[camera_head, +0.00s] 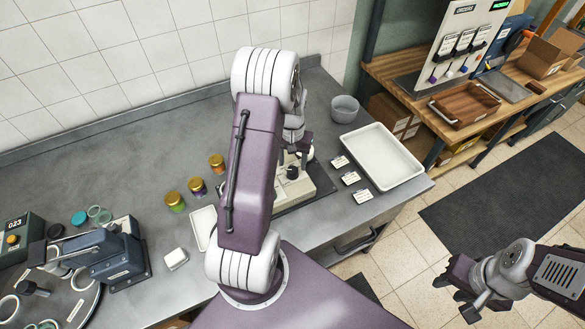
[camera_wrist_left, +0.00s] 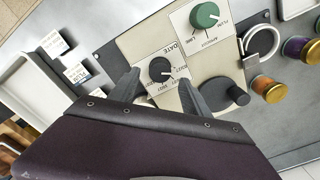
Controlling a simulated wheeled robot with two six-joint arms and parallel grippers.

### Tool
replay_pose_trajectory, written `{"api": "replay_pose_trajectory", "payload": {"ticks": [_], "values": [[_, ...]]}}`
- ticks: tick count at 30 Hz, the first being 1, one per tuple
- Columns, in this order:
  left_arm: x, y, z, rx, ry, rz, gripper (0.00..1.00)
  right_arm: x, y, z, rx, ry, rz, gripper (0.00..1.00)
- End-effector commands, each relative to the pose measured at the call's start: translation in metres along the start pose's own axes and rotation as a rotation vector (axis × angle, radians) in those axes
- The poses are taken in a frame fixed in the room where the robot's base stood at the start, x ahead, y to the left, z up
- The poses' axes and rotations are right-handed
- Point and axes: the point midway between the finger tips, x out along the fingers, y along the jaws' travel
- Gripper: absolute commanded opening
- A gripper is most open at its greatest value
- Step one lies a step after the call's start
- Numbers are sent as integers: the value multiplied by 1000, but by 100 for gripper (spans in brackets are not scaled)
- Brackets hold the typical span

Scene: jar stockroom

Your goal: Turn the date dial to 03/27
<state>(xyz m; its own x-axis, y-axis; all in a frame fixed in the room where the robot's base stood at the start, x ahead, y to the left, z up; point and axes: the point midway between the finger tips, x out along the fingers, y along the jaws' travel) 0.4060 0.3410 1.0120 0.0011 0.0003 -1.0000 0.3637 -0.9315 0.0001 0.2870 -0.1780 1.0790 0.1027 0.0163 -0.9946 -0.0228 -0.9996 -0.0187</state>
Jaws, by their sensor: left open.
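The date dial is a small black knob (camera_wrist_left: 160,68) on a beige panel marked DATE in the left wrist view. Small labels fan around it, too small to read surely, and its exact setting is unclear. In the head view the black knob (camera_head: 293,172) sits on the beige machine (camera_head: 290,192). My left gripper (camera_head: 295,150) is open over the panel; in the left wrist view its fingertips (camera_wrist_left: 160,82) lie either side of the dial. Contact with the knob cannot be told. My right gripper (camera_head: 458,296) is open and empty over the floor.
A green knob (camera_wrist_left: 205,16) with fruit-name labels and a black round handle (camera_wrist_left: 237,96) are close to the dial. Lidded jars (camera_head: 197,186), a white tray (camera_head: 382,155) and small label cards (camera_head: 351,178) stand around the machine. A grey bowl (camera_head: 345,108) is behind.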

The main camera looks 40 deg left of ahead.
Motion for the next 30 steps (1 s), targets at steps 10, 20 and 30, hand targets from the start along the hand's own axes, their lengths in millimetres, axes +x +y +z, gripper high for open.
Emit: {"api": "replay_pose_trajectory", "payload": {"ticks": [10,20,30], "values": [[-51,0,0,0,1,0,56,8,0,1,0,0,0,36],[-52,0,0,0,0,0,56,7,0,1,0,0,0,36],[-70,45,0,118,58,1,56,16,0,2,0,0,0,36]]}}
